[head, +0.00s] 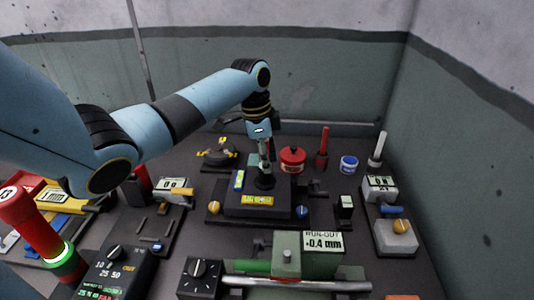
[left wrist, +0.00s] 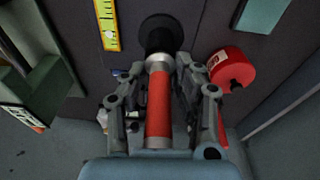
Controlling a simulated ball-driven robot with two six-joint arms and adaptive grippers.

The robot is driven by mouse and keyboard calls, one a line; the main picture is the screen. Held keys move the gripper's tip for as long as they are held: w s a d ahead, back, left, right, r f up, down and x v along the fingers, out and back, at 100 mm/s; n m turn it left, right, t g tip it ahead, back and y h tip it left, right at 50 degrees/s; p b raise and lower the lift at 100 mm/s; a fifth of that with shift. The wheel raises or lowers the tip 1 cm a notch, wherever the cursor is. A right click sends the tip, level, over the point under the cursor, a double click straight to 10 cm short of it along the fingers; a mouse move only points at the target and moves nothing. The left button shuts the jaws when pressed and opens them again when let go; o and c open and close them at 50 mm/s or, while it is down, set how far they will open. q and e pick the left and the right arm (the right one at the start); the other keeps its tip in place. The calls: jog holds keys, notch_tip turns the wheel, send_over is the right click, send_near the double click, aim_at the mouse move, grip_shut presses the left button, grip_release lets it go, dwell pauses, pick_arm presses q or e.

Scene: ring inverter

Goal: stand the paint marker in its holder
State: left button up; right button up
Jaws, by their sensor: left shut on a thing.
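My left gripper (head: 264,165) is low over the dark block in the middle of the bench. In the left wrist view its fingers (left wrist: 160,95) are shut on a red cylinder with a silver collar, which looks like the paint marker (left wrist: 159,105). Its collar end points at a round black cup-like piece (left wrist: 160,33), which may be the holder; it also shows under the gripper in the head view (head: 264,182). I cannot tell whether the marker's end is inside this piece or only over it. My right gripper is not in view.
A red tin (head: 292,158) stands close right of the gripper, with a red upright stick (head: 322,147) and a blue-and-white pot (head: 348,164) beyond. A green and grey fixture (head: 290,258) with a metal bar is in front. A wall closes the right side.

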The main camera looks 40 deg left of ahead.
pick_arm(q)
jog(key=shift+f, duration=0.35)
jog(key=o, duration=1)
jog(key=shift+r, duration=0.1)
notch_tip(320, 180, up, 12)
jog(key=s+a, duration=0.1)
jog(key=shift+a, duration=0.25)
jog(key=shift+s+f, duration=0.1)
jog(key=shift+f, duration=0.1)
